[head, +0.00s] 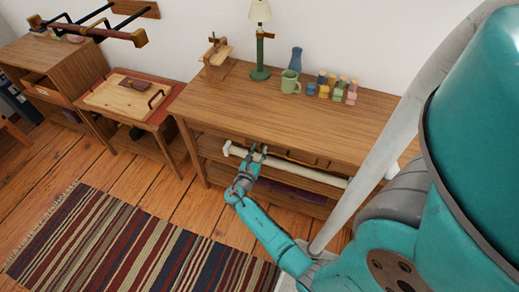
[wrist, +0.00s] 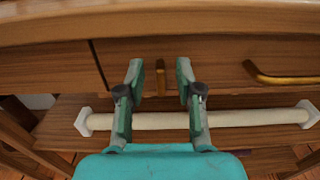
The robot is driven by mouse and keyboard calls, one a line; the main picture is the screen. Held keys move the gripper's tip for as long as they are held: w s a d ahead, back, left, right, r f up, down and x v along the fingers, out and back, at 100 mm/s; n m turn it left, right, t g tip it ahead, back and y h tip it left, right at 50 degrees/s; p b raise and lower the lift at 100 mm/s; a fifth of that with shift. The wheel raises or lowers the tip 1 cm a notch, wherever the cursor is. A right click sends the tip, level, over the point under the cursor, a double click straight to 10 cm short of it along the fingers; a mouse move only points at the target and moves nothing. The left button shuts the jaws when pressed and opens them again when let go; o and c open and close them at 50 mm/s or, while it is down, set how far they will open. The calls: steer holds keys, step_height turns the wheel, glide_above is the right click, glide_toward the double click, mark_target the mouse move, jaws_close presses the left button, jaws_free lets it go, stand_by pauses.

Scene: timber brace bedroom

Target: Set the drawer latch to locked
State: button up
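A small upright brass piece (wrist: 161,82), which looks like the latch, is on the wooden drawer front (wrist: 220,62). My gripper (wrist: 160,70) is open, with one finger on each side of this piece and visible gaps to both. I cannot tell how far the fingertips are from the drawer front. In the head view my gripper (head: 258,152) is at the front of the long wooden dresser (head: 225,105), below its top edge. The latch cannot be made out there. A brass drawer handle (wrist: 283,78) is to the right in the wrist view.
A pale bar (wrist: 240,119) with white end brackets runs across the dresser front, below the drawers and behind my fingers. A green lamp (head: 261,50), a mug (head: 290,82), a blue vase (head: 296,60) and several small jars stand on top. A striped rug (head: 130,240) covers the floor in front.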

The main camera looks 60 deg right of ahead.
steer(key=shift+d, duration=0.45)
steer(key=shift+c, duration=0.2)
jaws_close()
